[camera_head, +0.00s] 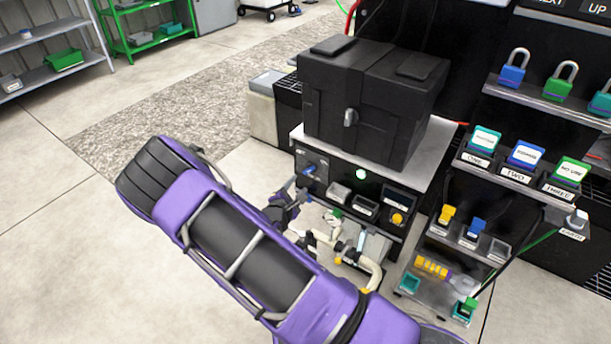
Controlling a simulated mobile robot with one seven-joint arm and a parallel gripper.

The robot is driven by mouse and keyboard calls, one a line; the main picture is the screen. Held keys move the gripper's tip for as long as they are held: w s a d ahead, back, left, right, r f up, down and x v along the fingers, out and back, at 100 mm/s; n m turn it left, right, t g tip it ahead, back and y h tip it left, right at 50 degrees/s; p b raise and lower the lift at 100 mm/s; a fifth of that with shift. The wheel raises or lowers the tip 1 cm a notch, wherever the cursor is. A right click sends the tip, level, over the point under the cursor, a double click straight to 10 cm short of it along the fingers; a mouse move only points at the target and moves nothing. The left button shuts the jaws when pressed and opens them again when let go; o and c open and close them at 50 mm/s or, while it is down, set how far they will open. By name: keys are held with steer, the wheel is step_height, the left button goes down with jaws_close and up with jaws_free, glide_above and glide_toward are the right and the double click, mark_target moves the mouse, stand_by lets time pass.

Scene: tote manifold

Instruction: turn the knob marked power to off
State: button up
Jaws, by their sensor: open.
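A control panel (322,182) sits on the front of the stand below the black tote. A blue knob (310,169) is at its upper left, with small markings around it that are too small to read. I cannot read the word power on it or make out its exact setting. My gripper (298,200) is partly seen at the end of my purple arm, just below and left of the knob. It is open, and I see nothing between its fingers. It looks apart from the knob, though the distance in depth is unclear.
The black tote (365,95) stands on the stand's top. A lit green lamp (361,174) and a yellow button (397,218) are on the panel. Pale pipes (370,272) lie below. Racks with padlocks (513,68) and tags stand at right. The floor at left is clear.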

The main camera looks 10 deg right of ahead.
mark_target(307, 172)
steer(key=b+x, duration=0.1)
steer(key=x, duration=0.7)
steer(key=shift+w+d, duration=0.15)
steer(key=shift+w, duration=0.2)
jaws_close()
